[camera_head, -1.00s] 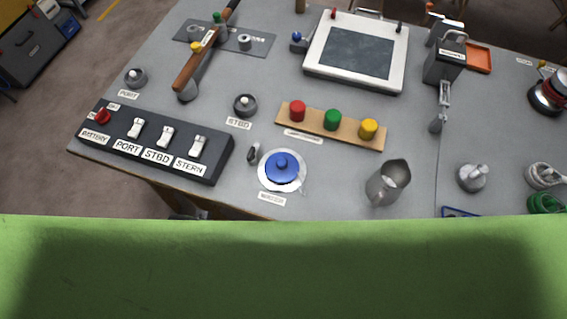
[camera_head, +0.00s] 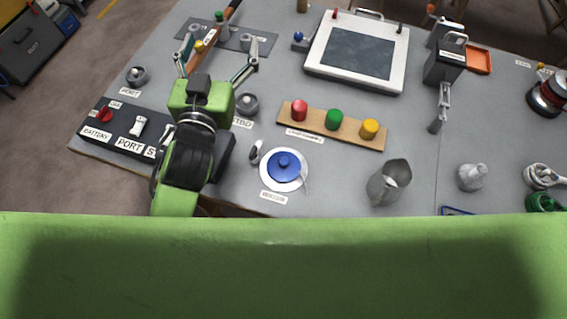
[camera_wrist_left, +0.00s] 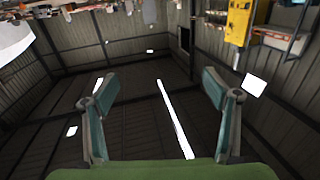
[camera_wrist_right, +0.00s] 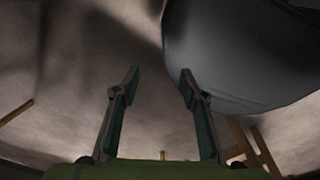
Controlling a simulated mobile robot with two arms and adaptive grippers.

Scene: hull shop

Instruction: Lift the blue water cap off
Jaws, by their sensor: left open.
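The blue water cap (camera_head: 284,163) sits on a round white plate-like base (camera_head: 268,180) near the table's front edge, with a small label in front of it. The left wrist view also shows these fingers (camera_wrist_left: 160,92) apart, facing the walls of the shop. My right gripper (camera_wrist_right: 158,85) shows only in its own wrist view, fingers apart and empty, with a large grey rounded surface beside it.
A dark switch panel (camera_head: 100,122) lies partly hidden under my left arm. A grey knob (camera_head: 246,103) and a small dark fitting (camera_head: 255,152) are left of the cap. A wooden strip (camera_head: 350,136) with red, green and yellow buttons lies behind it. A metal jug (camera_head: 389,183) stands to the right.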

